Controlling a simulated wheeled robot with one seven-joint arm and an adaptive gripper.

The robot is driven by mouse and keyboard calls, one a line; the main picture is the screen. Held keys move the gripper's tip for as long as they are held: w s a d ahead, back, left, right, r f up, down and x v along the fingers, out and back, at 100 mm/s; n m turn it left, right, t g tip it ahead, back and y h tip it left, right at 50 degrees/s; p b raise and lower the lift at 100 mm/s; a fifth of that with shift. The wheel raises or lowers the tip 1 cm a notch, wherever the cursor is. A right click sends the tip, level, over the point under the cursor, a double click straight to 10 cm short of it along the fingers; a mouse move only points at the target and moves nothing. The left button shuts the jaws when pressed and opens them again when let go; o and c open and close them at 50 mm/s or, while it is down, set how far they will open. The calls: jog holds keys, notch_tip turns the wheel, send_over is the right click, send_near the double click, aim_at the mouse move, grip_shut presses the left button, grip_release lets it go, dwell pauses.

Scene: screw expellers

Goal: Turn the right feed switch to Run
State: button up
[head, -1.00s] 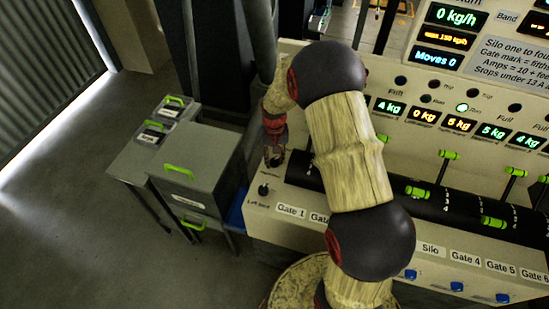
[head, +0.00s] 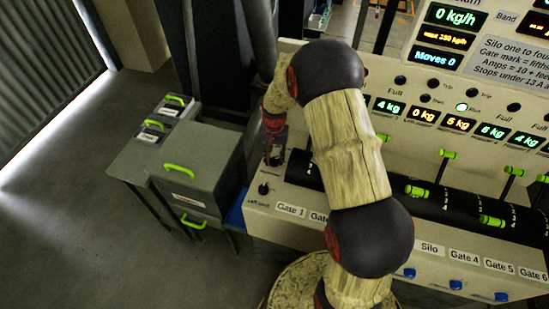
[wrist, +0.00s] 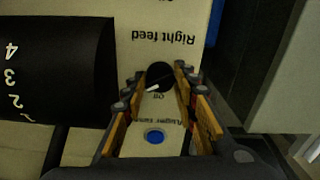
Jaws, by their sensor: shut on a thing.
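The right feed switch (wrist: 160,75) is a round black knob on the cream panel, with an upside-down "Right feed" label above it in the wrist view. A white pointer mark shows at its lower left edge, close to the word "Off". My gripper (head: 273,158) is at the left end of the panel in the head view. In the wrist view its fingertips are closed on opposite sides of the knob. The word Run cannot be made out. The left feed knob (head: 263,188) sits nearer, with its label below it.
A black roller (wrist: 50,75) with numbers runs alongside. Green-handled gate levers (head: 448,154) stand farther right. A grey cabinet (head: 215,160) stands left of the panel, with open floor beyond.

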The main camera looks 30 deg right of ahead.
aim_at(274, 158)
jog(key=o, duration=1.2)
jog(key=shift+c, duration=0.2)
jog(key=shift+r, duration=0.1)
notch_tip(274, 158, up, 12)
jog(key=shift+f, duration=0.1)
